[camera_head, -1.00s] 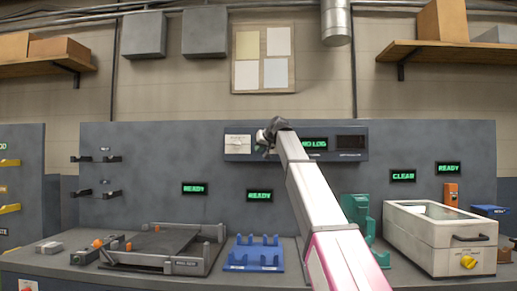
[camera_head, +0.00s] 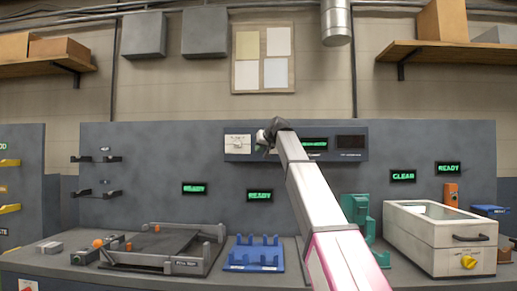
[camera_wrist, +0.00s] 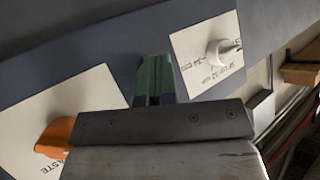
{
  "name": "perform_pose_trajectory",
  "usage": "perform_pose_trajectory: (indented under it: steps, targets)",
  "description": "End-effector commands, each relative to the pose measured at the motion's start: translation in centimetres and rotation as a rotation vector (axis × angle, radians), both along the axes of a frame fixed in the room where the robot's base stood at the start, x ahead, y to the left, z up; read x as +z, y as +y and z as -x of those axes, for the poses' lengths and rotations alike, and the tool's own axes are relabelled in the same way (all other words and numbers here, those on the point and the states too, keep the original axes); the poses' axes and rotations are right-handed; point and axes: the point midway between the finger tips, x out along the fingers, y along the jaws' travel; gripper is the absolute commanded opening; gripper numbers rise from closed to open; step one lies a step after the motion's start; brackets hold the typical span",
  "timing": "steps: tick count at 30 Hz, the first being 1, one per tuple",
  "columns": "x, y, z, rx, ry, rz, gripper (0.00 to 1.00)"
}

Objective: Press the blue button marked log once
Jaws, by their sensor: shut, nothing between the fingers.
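My gripper (camera_head: 268,138) is at the upper wall panel, just right of a white plate with a knob (camera_head: 237,143). It is shut and looks empty. In the wrist view its closed fingers (camera_wrist: 155,80) point at the dark blue panel face. I cannot make out the blue log button in either view; the gripper and arm cover part of the panel. A display with green text (camera_head: 314,143) sits right of the gripper; its wording is too blurred to read.
In the wrist view an orange part (camera_wrist: 54,138) stands on a white plate beside the fingers, and the white knob (camera_wrist: 222,50) is on the other side. Below are a blue rack (camera_head: 254,254), a dark tray frame (camera_head: 165,263) and a white box (camera_head: 435,240).

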Motion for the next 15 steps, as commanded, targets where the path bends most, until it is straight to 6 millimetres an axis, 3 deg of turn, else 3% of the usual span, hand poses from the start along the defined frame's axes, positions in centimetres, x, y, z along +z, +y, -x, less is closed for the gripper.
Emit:
perform_pose_trajectory:
  steps: [15]
  targets:
    - [0.0,0.0,1.5,0.0,0.0,0.0,0.0]
